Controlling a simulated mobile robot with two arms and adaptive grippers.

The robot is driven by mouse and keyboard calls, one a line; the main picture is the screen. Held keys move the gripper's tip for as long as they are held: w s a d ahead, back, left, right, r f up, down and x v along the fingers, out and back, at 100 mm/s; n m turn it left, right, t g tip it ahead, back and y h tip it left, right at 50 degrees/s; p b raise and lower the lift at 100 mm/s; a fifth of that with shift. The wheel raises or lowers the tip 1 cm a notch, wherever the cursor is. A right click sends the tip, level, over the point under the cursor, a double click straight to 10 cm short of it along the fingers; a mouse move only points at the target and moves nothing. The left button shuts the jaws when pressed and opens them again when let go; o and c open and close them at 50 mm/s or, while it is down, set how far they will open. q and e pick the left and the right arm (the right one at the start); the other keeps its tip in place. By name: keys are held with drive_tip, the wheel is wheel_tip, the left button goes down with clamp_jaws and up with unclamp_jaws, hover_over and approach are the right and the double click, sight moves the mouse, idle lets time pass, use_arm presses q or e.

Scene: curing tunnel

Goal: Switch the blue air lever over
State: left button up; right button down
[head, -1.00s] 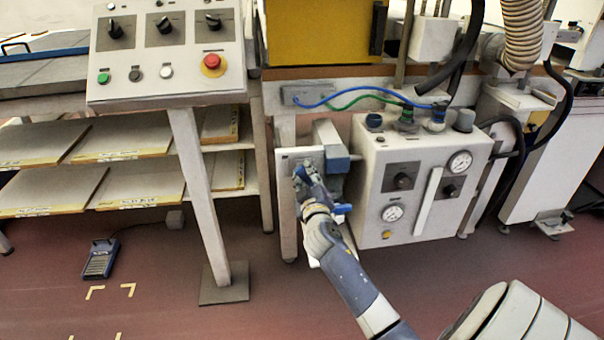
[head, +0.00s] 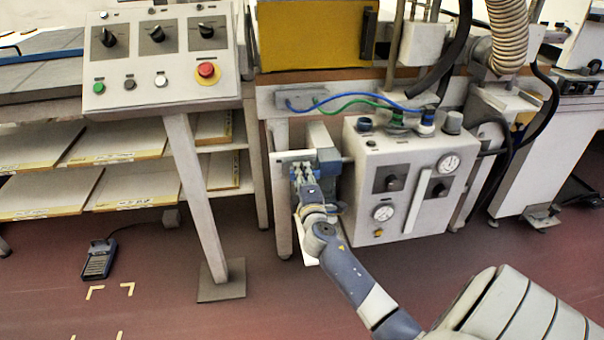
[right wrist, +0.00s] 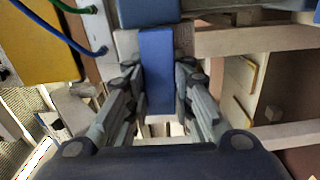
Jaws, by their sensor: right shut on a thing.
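The blue air lever (right wrist: 157,65) shows in the right wrist view as an upright blue bar between the two fingers of my right gripper (right wrist: 158,108). The fingers are shut on it from both sides. In the head view my right gripper (head: 302,172) is at the small grey valve unit left of the grey control box (head: 405,165). A blue block (head: 328,160) shows just right of the gripper there. The gripper hides much of the lever in the head view. My left gripper is not in view.
A slanted control panel (head: 160,88) with knobs and a red button stands on a post at the left. Blue and green hoses (head: 370,100) run above the valve to the grey box. Shelves with boards (head: 120,145) stand behind. A foot pedal (head: 98,260) lies on the open floor.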

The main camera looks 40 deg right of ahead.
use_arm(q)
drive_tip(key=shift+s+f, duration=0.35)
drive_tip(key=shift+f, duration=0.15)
use_arm(e)
drive_tip(key=shift+n, duration=0.4)
drive_tip(key=c, duration=1.4)
unclamp_jaws()
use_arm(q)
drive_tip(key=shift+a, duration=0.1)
use_arm(e)
drive_tip(key=shift+o, duration=0.2)
drive_tip(key=v, duration=1.2)
